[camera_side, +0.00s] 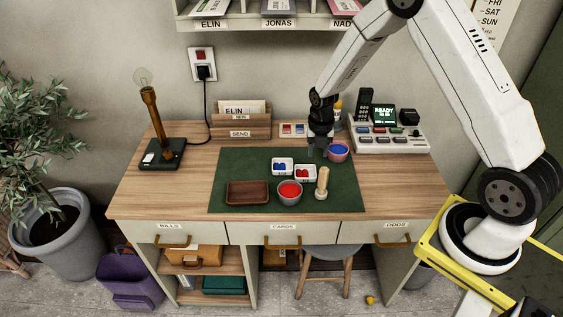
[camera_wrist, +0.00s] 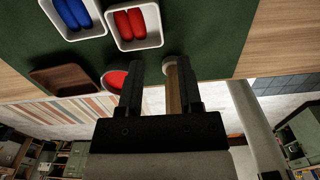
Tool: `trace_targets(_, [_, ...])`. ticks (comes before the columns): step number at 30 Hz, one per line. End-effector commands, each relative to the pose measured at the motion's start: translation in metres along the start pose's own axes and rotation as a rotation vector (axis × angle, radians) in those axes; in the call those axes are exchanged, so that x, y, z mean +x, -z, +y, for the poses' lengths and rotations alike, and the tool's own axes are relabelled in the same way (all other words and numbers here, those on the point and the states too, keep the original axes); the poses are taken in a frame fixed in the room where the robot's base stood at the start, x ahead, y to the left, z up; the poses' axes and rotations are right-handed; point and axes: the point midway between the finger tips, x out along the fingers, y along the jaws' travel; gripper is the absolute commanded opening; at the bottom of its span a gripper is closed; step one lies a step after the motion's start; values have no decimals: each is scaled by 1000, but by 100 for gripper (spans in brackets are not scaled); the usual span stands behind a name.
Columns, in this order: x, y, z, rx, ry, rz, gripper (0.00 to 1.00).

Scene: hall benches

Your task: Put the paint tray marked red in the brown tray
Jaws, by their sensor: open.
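The paint tray marked red (camera_side: 305,180) is a small white tray with red pieces in it, on the green mat. The wrist view shows it near the top (camera_wrist: 140,46). The brown tray (camera_side: 247,193) lies empty at the mat's front left, and it also shows in the wrist view (camera_wrist: 66,79). A similar white tray with blue pieces (camera_side: 282,174) stands just left of the red one. My gripper (camera_side: 318,152) hangs above the back right of the mat, apart from the trays. In the wrist view its fingers (camera_wrist: 160,66) are spread with nothing held.
A pink cup with blue contents (camera_side: 339,157) is right of my gripper. The mat's (camera_side: 235,165) back left is clear.

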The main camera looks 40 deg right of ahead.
Motion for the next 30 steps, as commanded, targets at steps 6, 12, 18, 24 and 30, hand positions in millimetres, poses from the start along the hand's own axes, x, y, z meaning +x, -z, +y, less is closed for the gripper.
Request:
trace_targets(6, [2, -2, 0, -26, 1, 1, 46])
trace_targets(12, [11, -2, 0, -24, 1, 2, 46])
trace_targets(18, [25, -2, 0, -23, 1, 2, 46])
trace_targets(24, [28, -2, 0, -23, 0, 0, 46])
trace_targets(30, [33, -2, 0, -23, 1, 1, 46])
